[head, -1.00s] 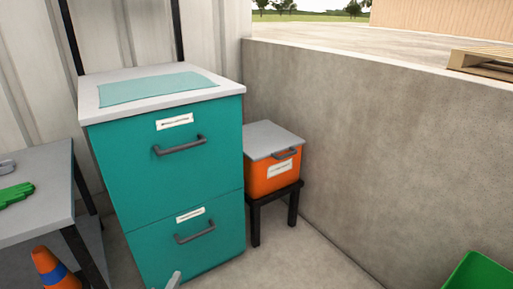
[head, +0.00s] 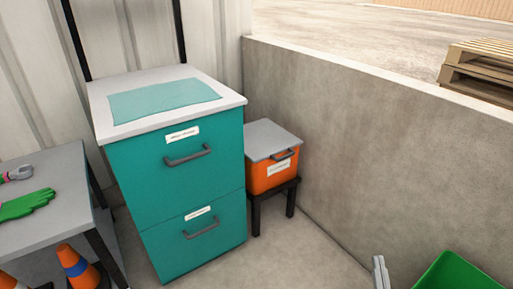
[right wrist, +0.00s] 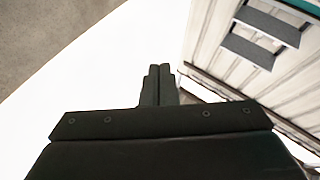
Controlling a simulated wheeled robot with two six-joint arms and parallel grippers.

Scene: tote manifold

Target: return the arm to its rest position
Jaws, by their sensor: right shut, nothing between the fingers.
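My right gripper (head: 380,272) shows at the bottom edge of the head view, right of centre, in front of the concrete wall and just left of a green bin. In the right wrist view its two dark fingers (right wrist: 157,85) are together with nothing between them. Only the gripper's tip shows in the head view; the rest of the arm is out of frame. My left gripper is not in view.
A teal two-drawer cabinet (head: 178,190) stands shut, a teal mat (head: 163,99) on top. Beside it an orange lidded box (head: 271,173) rests on a black stool (head: 274,206). The green bin (head: 458,274) is at lower right. A grey table (head: 62,170) holds green gloves (head: 26,204).

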